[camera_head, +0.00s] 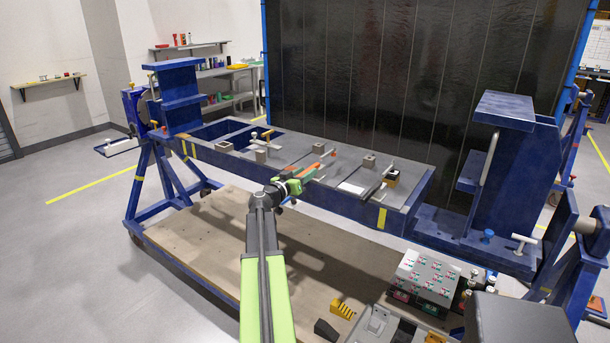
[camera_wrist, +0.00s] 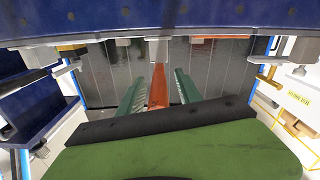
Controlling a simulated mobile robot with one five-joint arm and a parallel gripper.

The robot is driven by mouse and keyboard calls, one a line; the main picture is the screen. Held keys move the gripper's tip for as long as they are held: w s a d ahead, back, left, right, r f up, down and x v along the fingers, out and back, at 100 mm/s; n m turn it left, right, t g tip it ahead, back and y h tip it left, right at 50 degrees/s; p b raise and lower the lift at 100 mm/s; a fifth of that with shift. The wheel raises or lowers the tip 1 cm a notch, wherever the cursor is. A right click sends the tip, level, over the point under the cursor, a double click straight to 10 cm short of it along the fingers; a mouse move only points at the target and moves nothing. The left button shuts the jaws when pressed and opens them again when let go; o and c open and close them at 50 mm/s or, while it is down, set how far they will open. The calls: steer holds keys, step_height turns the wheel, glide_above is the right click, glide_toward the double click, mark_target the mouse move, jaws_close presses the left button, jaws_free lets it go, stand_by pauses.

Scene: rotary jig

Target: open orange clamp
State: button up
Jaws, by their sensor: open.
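The orange clamp (camera_head: 312,170) is a long orange bar on the grey top of the blue jig frame (camera_head: 205,153), near its front middle. In the wrist view the orange clamp bar (camera_wrist: 158,86) points away from me, between the two green fingers of my gripper (camera_wrist: 157,82). A gap shows on each side of the bar, so the fingers look apart from it. My gripper (camera_head: 296,182) is open and reaches the clamp from the front in the head view. My gripper partly hides the clamp's near end. A grey block (camera_wrist: 158,50) stands at the bar's far end.
Another clamp (camera_head: 380,177) is to the right on the jig, and one (camera_head: 262,143) is to the left. Grey blocks (camera_head: 318,144) stand along the top. A tall blue end column (camera_head: 505,160) rises at right. A control box (camera_head: 428,276) sits front right.

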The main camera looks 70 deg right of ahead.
jaws_close()
stand_by(0.3)
stand_by(1.1)
